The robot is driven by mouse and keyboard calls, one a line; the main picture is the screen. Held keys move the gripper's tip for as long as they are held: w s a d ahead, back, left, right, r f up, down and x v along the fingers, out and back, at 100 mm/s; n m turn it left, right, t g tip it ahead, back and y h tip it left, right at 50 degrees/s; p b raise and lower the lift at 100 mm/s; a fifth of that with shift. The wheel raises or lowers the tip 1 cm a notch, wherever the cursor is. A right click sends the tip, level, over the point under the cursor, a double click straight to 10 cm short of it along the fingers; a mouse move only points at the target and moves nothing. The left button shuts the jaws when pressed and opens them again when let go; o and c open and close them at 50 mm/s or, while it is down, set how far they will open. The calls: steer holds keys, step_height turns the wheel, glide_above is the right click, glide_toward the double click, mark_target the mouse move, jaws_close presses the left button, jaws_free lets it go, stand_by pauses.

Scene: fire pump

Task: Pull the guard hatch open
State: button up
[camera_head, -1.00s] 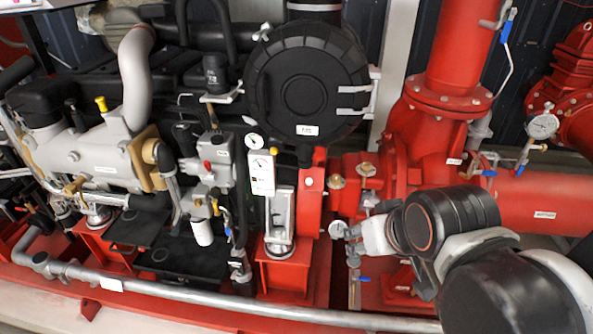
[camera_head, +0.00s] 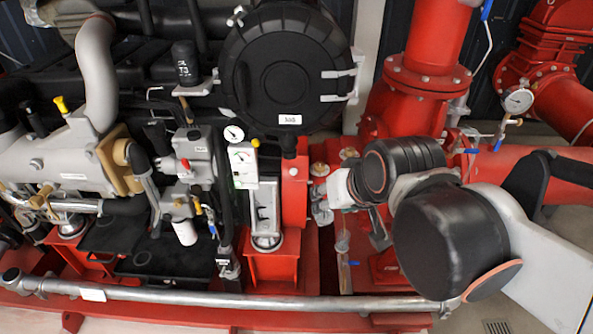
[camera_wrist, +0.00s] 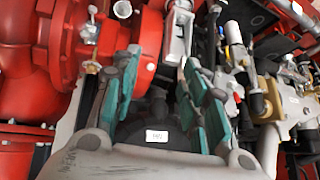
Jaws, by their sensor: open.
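The guard hatch appears to be the large round black cover (camera_head: 283,75), with a white label and pale latch bars at its right edge. It looks shut in the head view. My gripper (camera_wrist: 162,65) is open and empty, its two teal-padded fingers apart in the wrist view. A dark surface with a white label (camera_wrist: 157,136) shows between the finger bases; it seems to be the hatch, but I cannot be sure. In the head view my wrist is below and right of the hatch, apart from it, and my fingers are hard to make out.
Red pipes (camera_head: 425,95) rise at the right, with a round gauge (camera_head: 518,101). The grey engine (camera_head: 75,155) fills the left. A silver pipe (camera_head: 220,301) runs along the front.

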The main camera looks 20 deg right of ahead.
steer(key=w+d+f+m+y, duration=0.15)
steer(key=w+m, duration=0.35)
steer(key=w, duration=0.7)
steer(key=m+t, duration=0.1)
steer(key=m, duration=0.3)
glide_toward(294, 171)
steer(key=shift+y, duration=0.25)
steer(key=b+x, duration=0.4)
steer(key=x, duration=0.4)
steer(key=shift+s+d, duration=0.1)
steer(key=shift+d, duration=0.1)
jaws_close()
